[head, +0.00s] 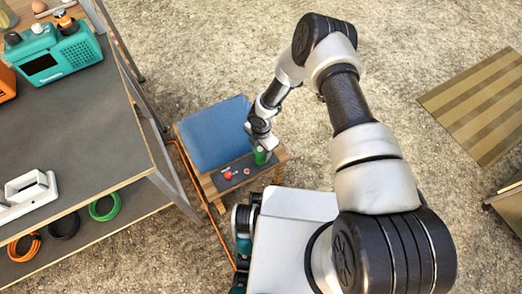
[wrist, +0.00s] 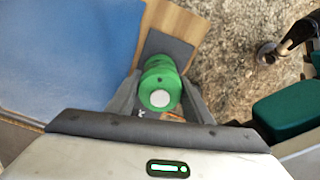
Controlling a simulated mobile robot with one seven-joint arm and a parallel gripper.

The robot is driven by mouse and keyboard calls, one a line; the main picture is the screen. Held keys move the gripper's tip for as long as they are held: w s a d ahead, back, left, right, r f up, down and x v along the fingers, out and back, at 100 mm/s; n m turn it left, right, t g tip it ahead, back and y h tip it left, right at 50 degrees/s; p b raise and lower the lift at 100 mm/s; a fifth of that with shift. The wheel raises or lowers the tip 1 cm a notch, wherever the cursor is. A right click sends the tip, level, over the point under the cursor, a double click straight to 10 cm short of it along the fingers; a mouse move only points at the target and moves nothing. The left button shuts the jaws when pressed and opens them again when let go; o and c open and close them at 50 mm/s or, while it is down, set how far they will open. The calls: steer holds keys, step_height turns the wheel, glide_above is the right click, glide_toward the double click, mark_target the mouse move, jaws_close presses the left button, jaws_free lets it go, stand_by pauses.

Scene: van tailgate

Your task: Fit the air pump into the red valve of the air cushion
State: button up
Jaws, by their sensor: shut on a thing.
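The air pump (head: 259,157) is a small green cylinder. In the wrist view the green pump (wrist: 160,82), with a white round end, sits between both fingers of my gripper (wrist: 161,100), which is shut on it. In the head view my gripper (head: 262,148) points down with the pump, over the right end of a dark strip. The blue air cushion (head: 212,134) lies behind and left of it. Red valve-like fittings show left of the pump: a larger red one (head: 228,175) and a smaller red one (head: 247,171). Contact below the pump is hidden.
The cushion and strip rest on a small wooden table (head: 208,187). A grey workbench (head: 95,120) with a teal radio (head: 55,52) stands at left; coiled hoses (head: 104,207) lie on its lower shelf. An orange hose runs beside the table.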

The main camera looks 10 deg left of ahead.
stand_by(0.3)
steer(key=o, duration=1.4)
steer(key=shift+c, duration=0.2)
step_height(320, 180, up, 17)
steer(key=p, duration=0.4)
steer(key=shift+r+p, duration=0.2)
steer(key=shift+p, duration=0.15)
